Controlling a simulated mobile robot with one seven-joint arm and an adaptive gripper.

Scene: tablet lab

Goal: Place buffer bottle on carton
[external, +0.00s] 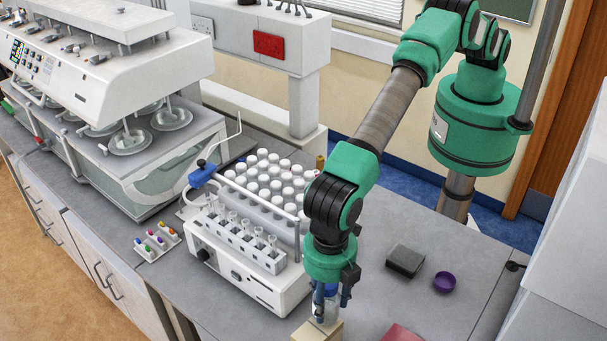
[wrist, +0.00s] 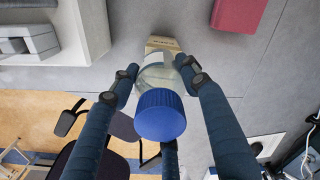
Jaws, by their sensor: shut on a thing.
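The buffer bottle (wrist: 161,115) is clear with a blue screw cap, and my gripper (wrist: 160,75) is shut around its body. In the external view my gripper (external: 328,297) points down at the front of the bench, with the bottle (external: 326,311) upright between its dark fingers. The beige carton (external: 313,334) is right below the bottle, cut off by the bottom edge. In the wrist view a part of the carton (wrist: 163,43) shows behind the bottle. The fingers and bottle hide the contact, so I cannot tell whether the bottle touches the carton top.
A white sampler with vial racks (external: 250,275) stands left of my gripper. A dark grey box (external: 405,260), a purple bowl (external: 444,281) and a red object (external: 402,333) lie to the right. The grey bench (external: 440,240) is clear around them.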

